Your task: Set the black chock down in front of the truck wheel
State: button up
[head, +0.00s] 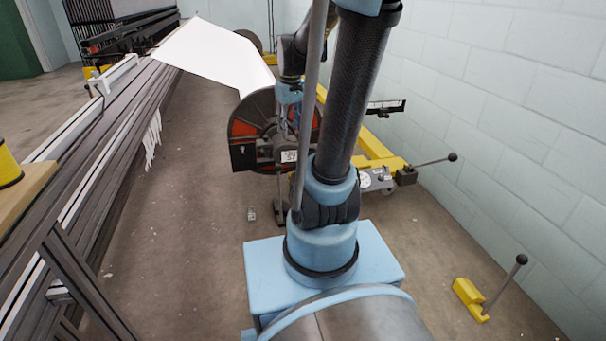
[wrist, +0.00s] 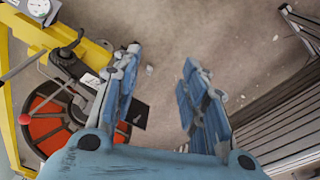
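My gripper (wrist: 158,82) is open in the wrist view, with its two blue-padded fingers wide apart and only floor between them. In the head view its blue part shows over the beam roll, partly behind my arm. A dark narrow piece with a flat foot (head: 279,213) stands on the floor just behind my base; it may be the black chock, but I cannot be sure. The yellow truck (head: 372,150) carries a roll with a black and red disc (head: 245,128).
A yellow block with a black-knobbed lever (head: 469,292) lies on the floor at right, near the pale block wall (head: 500,130). A long dark metal frame (head: 110,135) runs along the left. A small grey block (head: 251,214) lies on the floor. Open floor lies between frame and truck.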

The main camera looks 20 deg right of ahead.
jog(key=s+f+m, duration=0.2)
jog(key=s+f, duration=0.1)
jog(key=s, duration=0.6)
jog(key=s+f+m, duration=0.2)
jog(key=s+f, duration=0.2)
jog(key=s, duration=0.5)
jog(key=shift+s+a+f+t, duration=0.2)
jog(key=shift+s+t, duration=0.1)
jog(key=shift+s, duration=0.1)
jog(key=shift+w+f, duration=0.2)
jog(key=shift+w, duration=0.25)
